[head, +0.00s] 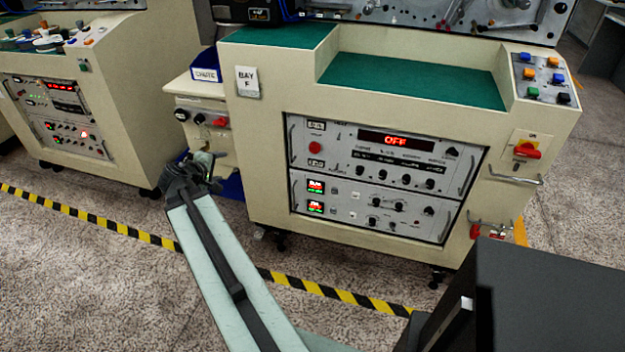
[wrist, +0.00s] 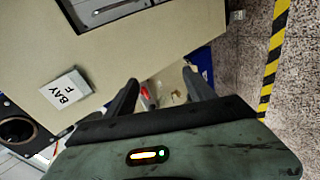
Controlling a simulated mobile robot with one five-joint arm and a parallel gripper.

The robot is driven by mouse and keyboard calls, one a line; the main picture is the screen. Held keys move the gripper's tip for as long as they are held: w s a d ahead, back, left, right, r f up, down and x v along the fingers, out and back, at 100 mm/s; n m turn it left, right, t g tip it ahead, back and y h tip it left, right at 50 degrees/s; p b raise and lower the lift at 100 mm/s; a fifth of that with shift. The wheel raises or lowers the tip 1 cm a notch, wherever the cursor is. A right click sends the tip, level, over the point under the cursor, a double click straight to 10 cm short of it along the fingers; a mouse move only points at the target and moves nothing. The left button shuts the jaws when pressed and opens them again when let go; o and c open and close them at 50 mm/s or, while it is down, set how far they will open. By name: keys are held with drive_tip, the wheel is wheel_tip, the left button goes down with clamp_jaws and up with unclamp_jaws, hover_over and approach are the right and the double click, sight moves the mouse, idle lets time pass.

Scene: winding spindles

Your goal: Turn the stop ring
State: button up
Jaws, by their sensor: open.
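My gripper (head: 206,160) is at the left end of the Bay F cabinet, in front of the small side panel (head: 196,104). In the wrist view, the two dark fingers of my gripper (wrist: 160,78) are apart. Between them, farther off, are a small red part (wrist: 146,92) and a pale tan part (wrist: 177,97); nothing is visibly held. In the head view, the panel carries a black knob (head: 198,119) and a red handle (head: 220,122) above my gripper. I cannot make out which part is the stop ring; my gripper hides the lower panel.
The Bay F cabinet (head: 262,82) fills the middle and right. A blue bin (head: 205,75) sits on the side shelf. Another cabinet (head: 128,100) stands left across an open gap. Yellow-black floor tape (head: 130,234) runs along the front.

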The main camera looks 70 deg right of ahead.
drive_tip(key=s+d+f+n+h+b, duration=0.2)
drive_tip(key=s+d+f+h+b, duration=0.3)
drive_tip(key=s+d+b, duration=0.6)
drive_tip(key=n+h+b, duration=0.2)
drive_tip(key=n+b, duration=0.3)
drive_tip(key=b, duration=0.1)
approach(314, 149)
drive_tip(key=d, duration=0.2)
drive_tip(key=shift+g, duration=0.4)
drive_tip(key=d, duration=0.5)
drive_tip(key=w+d, duration=0.1)
drive_tip(key=d, duration=0.1)
drive_tip(key=shift+d+r, duration=0.1)
drive_tip(key=shift+d, duration=0.3)
drive_tip(key=shift+a, duration=0.1)
clamp_jaws()
